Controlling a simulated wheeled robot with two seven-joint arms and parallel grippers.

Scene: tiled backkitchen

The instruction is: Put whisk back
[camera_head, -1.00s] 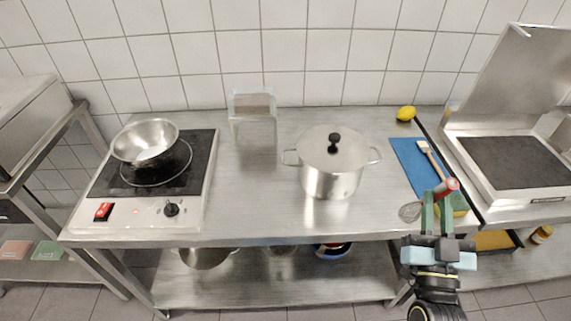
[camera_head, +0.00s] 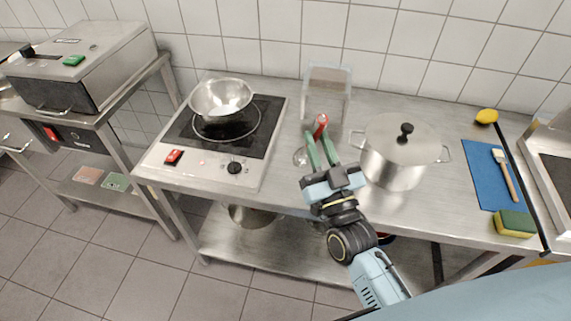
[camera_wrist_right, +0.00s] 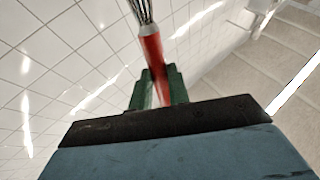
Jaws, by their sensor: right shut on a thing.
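My right gripper (camera_head: 320,147) is shut on a whisk with a red handle (camera_head: 321,125) and a wire head (camera_head: 300,157). It holds the whisk over the steel table, between the hot plate and the pot. In the right wrist view the red handle (camera_wrist_right: 153,62) rises from between the green fingers, with the wires at the top edge. A box-shaped holder (camera_head: 328,72) stands at the back of the table, just beyond the gripper. Its inside is hard to make out. My left gripper is not in view.
A lidded pot (camera_head: 392,165) stands close right of my gripper. A hot plate with a steel pan (camera_head: 221,98) is to the left. A blue board (camera_head: 480,172) with a brush, a sponge (camera_head: 515,224) and a lemon (camera_head: 486,116) are at the right.

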